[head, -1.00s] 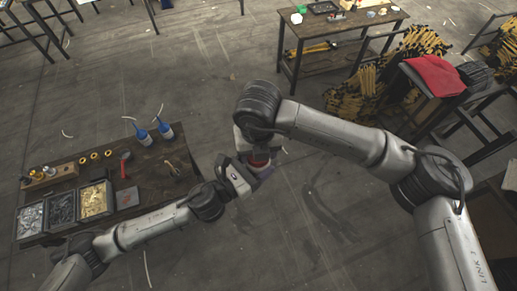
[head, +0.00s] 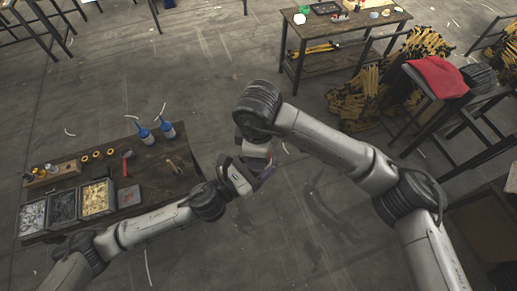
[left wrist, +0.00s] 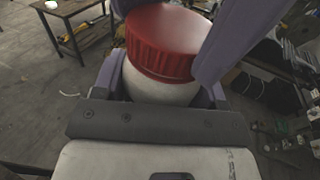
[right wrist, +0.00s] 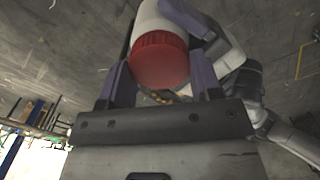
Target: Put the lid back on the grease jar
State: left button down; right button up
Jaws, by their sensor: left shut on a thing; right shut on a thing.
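The white grease jar (left wrist: 160,88) is held in the air in my left gripper (head: 243,178), whose fingers flank its body in the left wrist view. The red ribbed lid (left wrist: 162,42) covers the jar's mouth, with no gap visible between them. My right gripper (head: 256,152) has its fingers on both sides of the lid; the right wrist view shows the lid (right wrist: 160,62) between them and the white jar (right wrist: 158,18) beyond. In the head view the grippers mostly hide jar and lid. Whether the lid is screwed tight cannot be told.
A dark workbench (head: 150,181) at the left carries parts bins (head: 62,207), blue bottles (head: 167,130) and small tools. A second table (head: 345,25) stands at the back. A red cloth (head: 437,76) lies at the right. The floor beneath my grippers is clear.

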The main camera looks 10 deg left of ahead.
jog(key=o, duration=0.9)
jog(key=shift+r, duration=0.1)
jog(key=shift+r, duration=0.1)
jog(key=shift+r, duration=2.15)
jog(key=shift+c, duration=0.5)
